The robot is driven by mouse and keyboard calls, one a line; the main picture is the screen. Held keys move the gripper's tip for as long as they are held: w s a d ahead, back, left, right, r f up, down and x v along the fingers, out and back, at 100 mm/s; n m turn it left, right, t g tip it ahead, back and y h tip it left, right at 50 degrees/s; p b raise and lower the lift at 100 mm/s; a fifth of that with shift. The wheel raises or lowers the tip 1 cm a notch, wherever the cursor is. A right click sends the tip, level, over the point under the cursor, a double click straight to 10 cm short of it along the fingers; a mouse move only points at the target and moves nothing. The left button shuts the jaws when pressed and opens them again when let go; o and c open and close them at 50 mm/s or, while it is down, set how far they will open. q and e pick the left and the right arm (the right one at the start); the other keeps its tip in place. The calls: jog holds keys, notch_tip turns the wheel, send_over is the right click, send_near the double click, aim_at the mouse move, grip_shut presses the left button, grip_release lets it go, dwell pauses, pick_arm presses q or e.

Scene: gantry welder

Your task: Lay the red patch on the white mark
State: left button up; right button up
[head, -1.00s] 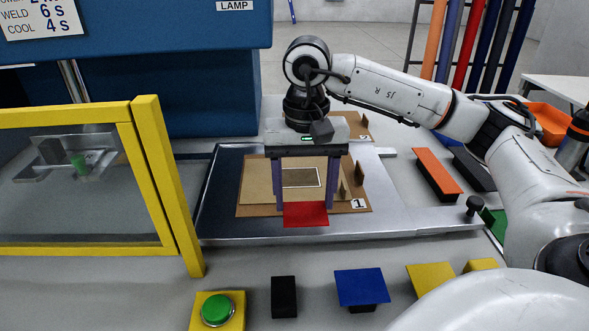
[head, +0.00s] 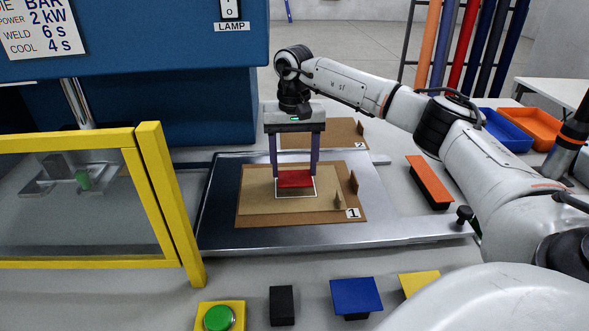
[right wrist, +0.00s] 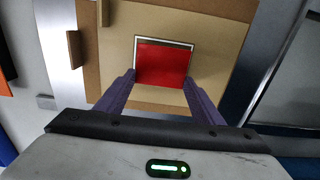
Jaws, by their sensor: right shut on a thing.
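The red patch (head: 294,179) is between the finger ends of my right gripper (head: 294,174), which is shut on it. In the head view it covers the far part of the white mark (head: 296,197), a thin white outline on the tan sheet (head: 255,205) of board 1. The near part of the outline and its brown inside show. In the right wrist view the patch (right wrist: 163,63) lies mostly within the outline, with a strip bare along the top. I cannot tell whether the patch touches the sheet. My left gripper is not in view.
Board 1 lies on a metal plate (head: 390,225); small brown upright tabs (head: 354,182) stand on its right. Board 2 (head: 345,135) is behind. A yellow-framed window (head: 165,205) stands left. A green button (head: 218,318) and black, blue (head: 356,294) and yellow pieces are in front.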

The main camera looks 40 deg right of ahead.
aim_at(295, 174)
notch_tip(295, 174, down, 2)
jog(key=shift+f, duration=0.1)
jog(key=shift+s+a+f, duration=0.15)
jog(key=shift+s+f, duration=0.1)
jog(key=shift+f, duration=0.4)
jog(key=o, duration=1.1)
jog(key=r, duration=0.9)
jog(key=shift+w, duration=0.2)
